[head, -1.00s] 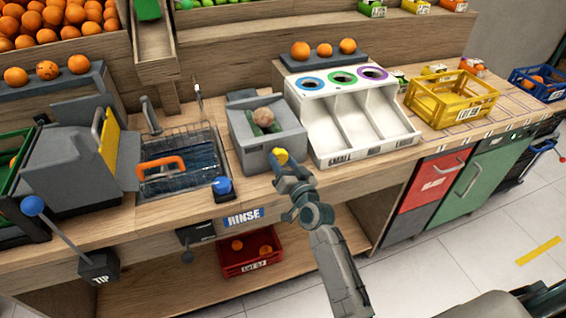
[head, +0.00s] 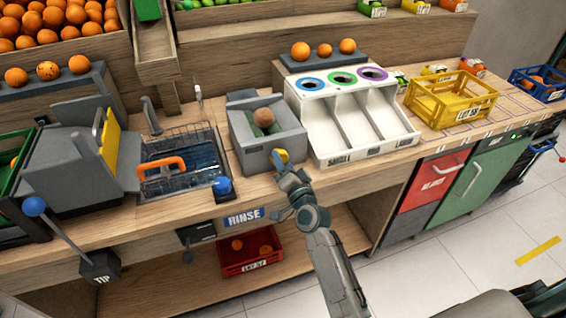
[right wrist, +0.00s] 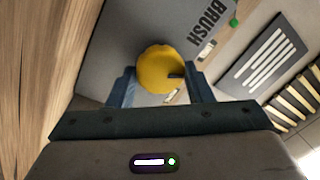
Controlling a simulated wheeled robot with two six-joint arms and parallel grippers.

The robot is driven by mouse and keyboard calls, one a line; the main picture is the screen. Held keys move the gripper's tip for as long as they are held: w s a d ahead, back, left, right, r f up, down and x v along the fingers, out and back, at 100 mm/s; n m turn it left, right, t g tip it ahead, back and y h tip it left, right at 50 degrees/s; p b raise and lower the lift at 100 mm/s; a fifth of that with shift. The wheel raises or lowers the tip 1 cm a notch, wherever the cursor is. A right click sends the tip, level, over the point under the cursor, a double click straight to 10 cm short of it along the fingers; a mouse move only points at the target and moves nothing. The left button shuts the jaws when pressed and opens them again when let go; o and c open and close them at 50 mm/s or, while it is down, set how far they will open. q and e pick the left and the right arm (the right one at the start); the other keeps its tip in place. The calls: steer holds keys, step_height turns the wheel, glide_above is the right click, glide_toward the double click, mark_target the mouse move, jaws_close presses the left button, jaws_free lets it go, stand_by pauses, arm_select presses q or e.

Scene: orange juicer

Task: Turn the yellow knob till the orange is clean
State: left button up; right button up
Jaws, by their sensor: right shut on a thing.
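The yellow knob (head: 281,156) sits on the front of a grey brush box (head: 262,155). My right gripper (head: 282,167) is shut on the knob. In the right wrist view the knob (right wrist: 163,69) lies between the two blue-grey fingers, with the word BRUSH on the grey face behind it. A brownish, dull orange (head: 266,117) rests in the open top of the box, on a dark green brush. Whether dirt covers its hidden underside cannot be told. My left gripper is not in view.
Left of the box is a rinse basin (head: 180,162) with an orange handle and a blue knob (head: 222,186) in front. A white sorting tray (head: 352,115) stands close on the right, with a yellow crate (head: 455,95) beyond. A red crate (head: 247,251) sits below.

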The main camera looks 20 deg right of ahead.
steer(key=o, duration=1)
steer(key=shift+s, duration=0.1)
arm_select(q)
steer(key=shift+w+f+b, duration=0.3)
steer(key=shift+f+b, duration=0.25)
steer(key=shift+b, duration=0.1)
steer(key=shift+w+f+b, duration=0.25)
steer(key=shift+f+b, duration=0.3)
steer(key=shift+b, duration=0.05)
arm_select(e)
steer(key=s, duration=0.7)
steer(key=s+d+f, duration=0.1)
steer(key=s, duration=0.2)
steer(key=shift+s, duration=0.3)
